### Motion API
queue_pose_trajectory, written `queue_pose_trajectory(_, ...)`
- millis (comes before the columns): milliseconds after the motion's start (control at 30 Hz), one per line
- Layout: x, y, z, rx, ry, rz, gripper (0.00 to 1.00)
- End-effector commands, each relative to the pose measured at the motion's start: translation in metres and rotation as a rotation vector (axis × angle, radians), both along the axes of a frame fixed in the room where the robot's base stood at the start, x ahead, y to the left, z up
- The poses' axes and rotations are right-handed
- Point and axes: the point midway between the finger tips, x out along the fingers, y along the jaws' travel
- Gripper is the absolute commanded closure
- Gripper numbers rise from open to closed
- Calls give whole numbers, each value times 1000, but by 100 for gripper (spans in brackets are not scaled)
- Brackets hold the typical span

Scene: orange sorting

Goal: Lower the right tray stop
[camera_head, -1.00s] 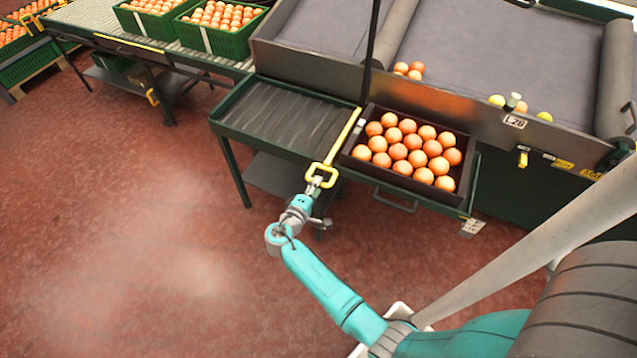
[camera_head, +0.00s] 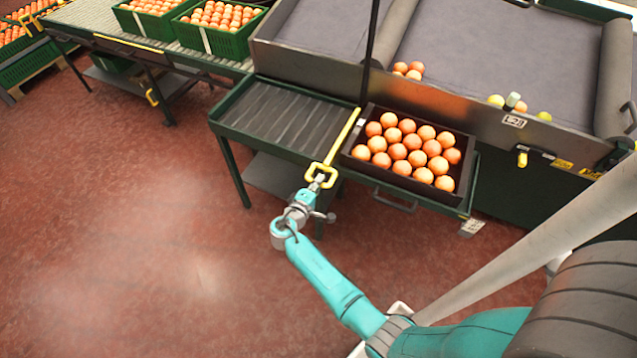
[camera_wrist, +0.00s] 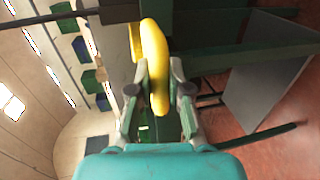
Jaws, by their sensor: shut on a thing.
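The right tray stop is a yellow bar (camera_head: 345,138) with a looped handle (camera_head: 321,169) at its near end. It lies between the roller shelf and the dark tray of oranges (camera_head: 351,161), along the tray's left side. My gripper (camera_head: 319,182) is at the loop, at the near edge of the shelf. In the wrist view the yellow handle (camera_wrist: 153,60) stands between the two fingers of my gripper (camera_wrist: 159,88), which are shut on it. The far end of the bar is hidden in the wrist view.
The empty roller shelf (camera_head: 285,118) lies left of the bar. A sorting table (camera_head: 480,60) with a few fruits stands behind. Green crates of oranges (camera_head: 222,42) stand on a conveyor at the back left. A dark post (camera_head: 371,50) rises behind the bar. The red floor in front is clear.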

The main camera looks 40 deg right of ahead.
Motion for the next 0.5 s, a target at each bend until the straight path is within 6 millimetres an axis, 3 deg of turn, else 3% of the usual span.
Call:
queue_pose_trajectory(300,1,0,-39,1,3,0,100)
queue_pose_trajectory(500,0,0,-49,2,0,1,100)
